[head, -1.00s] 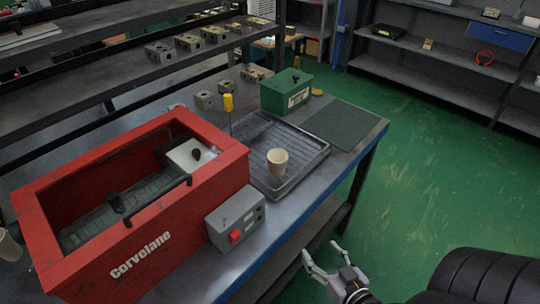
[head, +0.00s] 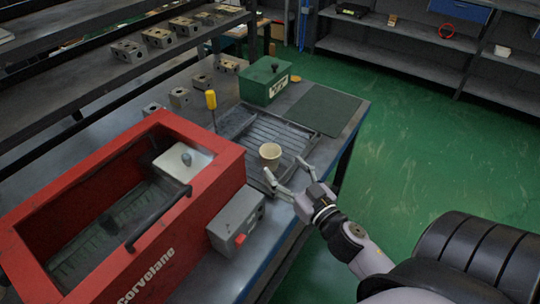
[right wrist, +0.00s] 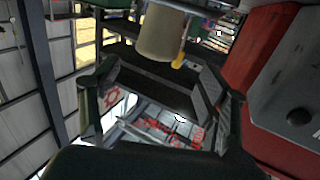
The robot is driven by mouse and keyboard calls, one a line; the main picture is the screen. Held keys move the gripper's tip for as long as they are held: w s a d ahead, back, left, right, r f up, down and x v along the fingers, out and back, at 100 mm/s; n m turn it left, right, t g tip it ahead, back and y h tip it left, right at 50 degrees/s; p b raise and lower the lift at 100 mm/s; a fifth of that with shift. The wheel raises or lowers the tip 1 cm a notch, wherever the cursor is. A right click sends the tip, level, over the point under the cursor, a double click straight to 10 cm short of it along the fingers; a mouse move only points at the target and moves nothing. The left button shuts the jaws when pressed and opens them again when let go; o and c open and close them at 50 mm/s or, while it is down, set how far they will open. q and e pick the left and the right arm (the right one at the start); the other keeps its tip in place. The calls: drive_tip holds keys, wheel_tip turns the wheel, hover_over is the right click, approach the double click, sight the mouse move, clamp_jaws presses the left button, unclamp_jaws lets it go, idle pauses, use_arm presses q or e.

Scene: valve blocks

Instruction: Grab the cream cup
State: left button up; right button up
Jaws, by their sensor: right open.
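The cream cup (head: 270,155) stands upright on the dark ribbed tray (head: 240,124) on the workbench. It also shows in the right wrist view (right wrist: 161,36) at the top, beyond the fingers. My right gripper (head: 287,175) is open, just in front and to the right of the cup, with its fingers pointing toward it. In the head view the fingers look close to the cup; I cannot tell whether they touch. My left gripper is not in view.
A red machine box (head: 226,160) with a grey switch box (head: 236,222) stands left of the tray. A yellow-handled tool (head: 211,100) stands by the tray's left edge. A green box (head: 264,84), a dark mat (head: 323,109) and several metal blocks (head: 180,97) lie further back.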

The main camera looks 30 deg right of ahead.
sight(276, 157)
drive_tip(key=shift+w, duration=0.55)
drive_tip(key=w, duration=0.1)
drive_tip(key=w+p, duration=0.1)
drive_tip(key=w, duration=0.2)
drive_tip(key=shift+w+d, duration=0.25)
drive_tip(key=shift+d, duration=0.05)
drive_tip(key=shift+w, duration=0.3)
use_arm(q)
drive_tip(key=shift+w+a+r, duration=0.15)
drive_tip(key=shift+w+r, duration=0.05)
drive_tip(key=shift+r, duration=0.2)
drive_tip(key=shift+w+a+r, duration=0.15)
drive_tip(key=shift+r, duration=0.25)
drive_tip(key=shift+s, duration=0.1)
use_arm(e)
drive_tip(key=shift+s, duration=0.1)
drive_tip(key=shift+c, duration=0.3)
drive_tip(key=shift+c, duration=0.6)
drive_tip(key=c, duration=1.1)
